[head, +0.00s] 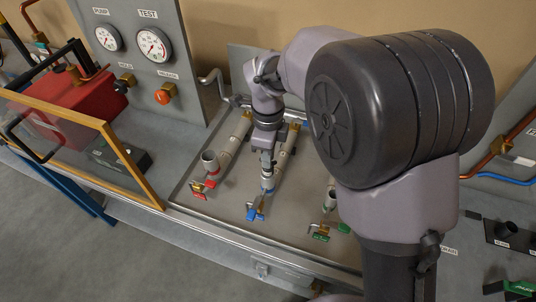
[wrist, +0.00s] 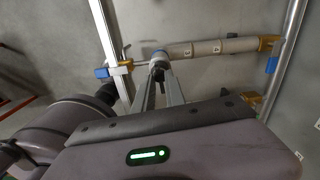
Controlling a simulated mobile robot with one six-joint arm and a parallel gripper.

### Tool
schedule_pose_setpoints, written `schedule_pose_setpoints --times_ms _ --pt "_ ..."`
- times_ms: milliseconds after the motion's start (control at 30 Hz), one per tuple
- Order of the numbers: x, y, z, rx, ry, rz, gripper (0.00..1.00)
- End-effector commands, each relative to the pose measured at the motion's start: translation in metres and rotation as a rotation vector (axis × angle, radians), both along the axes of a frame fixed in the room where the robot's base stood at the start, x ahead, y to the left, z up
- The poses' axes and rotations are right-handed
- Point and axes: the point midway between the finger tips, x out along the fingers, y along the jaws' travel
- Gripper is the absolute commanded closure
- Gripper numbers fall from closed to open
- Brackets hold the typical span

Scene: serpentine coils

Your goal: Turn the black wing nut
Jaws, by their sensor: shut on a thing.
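My gripper (head: 267,172) reaches down over the middle coil pipe, the one with blue parts, on the grey panel. In the wrist view my gripper (wrist: 157,80) has its two long fingers close together at the tips, shut on a small dark piece (wrist: 157,71), which looks like the black wing nut. It sits by the blue-ringed end of the pale pipe (wrist: 205,47). The fingers hide most of it, and its turn angle cannot be made out. In the head view my gripper covers it.
The blue tap (head: 255,213) is just below my gripper. A red-handled coil (head: 210,165) stands to the left and a green tap (head: 321,237) to the right. A yellow-framed clear guard (head: 130,160) and a gauge panel (head: 145,75) are farther left.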

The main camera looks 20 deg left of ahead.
Motion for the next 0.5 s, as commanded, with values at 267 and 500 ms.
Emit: schedule_pose_setpoints --times_ms 267,500 --pt "0.0002 0.0000 0.0005 0.000 -0.001 0.050 1.00" --pt "0.0002 0.0000 0.0009 0.000 -0.001 0.212 1.00"
